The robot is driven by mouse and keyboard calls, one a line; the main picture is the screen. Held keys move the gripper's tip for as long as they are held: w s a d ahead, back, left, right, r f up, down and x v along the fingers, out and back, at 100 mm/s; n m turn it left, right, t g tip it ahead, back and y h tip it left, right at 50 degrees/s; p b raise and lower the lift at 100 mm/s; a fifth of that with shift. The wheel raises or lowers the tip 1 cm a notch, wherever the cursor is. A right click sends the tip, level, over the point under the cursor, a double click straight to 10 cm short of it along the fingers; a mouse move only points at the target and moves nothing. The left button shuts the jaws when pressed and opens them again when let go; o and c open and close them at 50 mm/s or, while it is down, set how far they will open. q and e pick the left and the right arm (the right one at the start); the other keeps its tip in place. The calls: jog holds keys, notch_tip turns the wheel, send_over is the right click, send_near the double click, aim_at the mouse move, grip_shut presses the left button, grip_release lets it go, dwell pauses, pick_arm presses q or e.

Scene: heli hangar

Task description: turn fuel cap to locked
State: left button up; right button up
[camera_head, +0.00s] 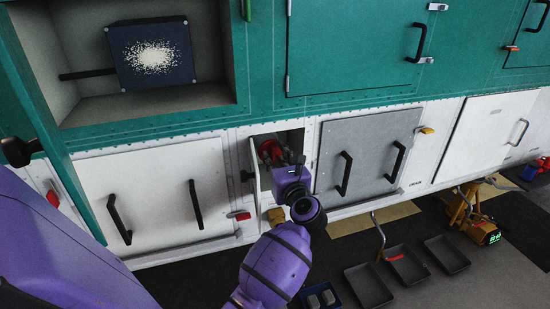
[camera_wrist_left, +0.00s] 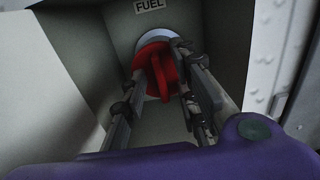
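The red fuel cap (camera_wrist_left: 151,60) sits on a pale round collar inside a recess, under a FUEL label (camera_wrist_left: 150,5). Its raised grip bar stands nearly upright in the left wrist view. In the head view the cap (camera_head: 268,149) shows small and partly covered in the open recess. My left gripper (camera_head: 284,157) reaches into the recess. In the left wrist view its fingers (camera_wrist_left: 159,68) are spread on either side of the grip bar; I cannot tell whether they touch it. No lock marking is visible. My right gripper is not in view.
The recess walls and open door (camera_head: 252,170) lie close around my left gripper. Closed panels with black handles, grey (camera_head: 366,150) and white (camera_head: 150,195), flank it. An open bay with a dark box (camera_head: 152,52) is at upper left. Trays (camera_head: 368,286) lie on the floor below.

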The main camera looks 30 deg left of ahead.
pick_arm(q)
grip_shut()
jog(key=shift+m, duration=0.3)
jog(key=shift+w+d+f+m, duration=0.1)
jog(key=shift+m, duration=2.8)
jog(key=shift+w+d+f+m, duration=0.1)
jog(key=shift+m, duration=2.8)
jog(key=shift+w+d+f+m, duration=0.1)
jog(key=shift+m, duration=2.8)
grip_release()
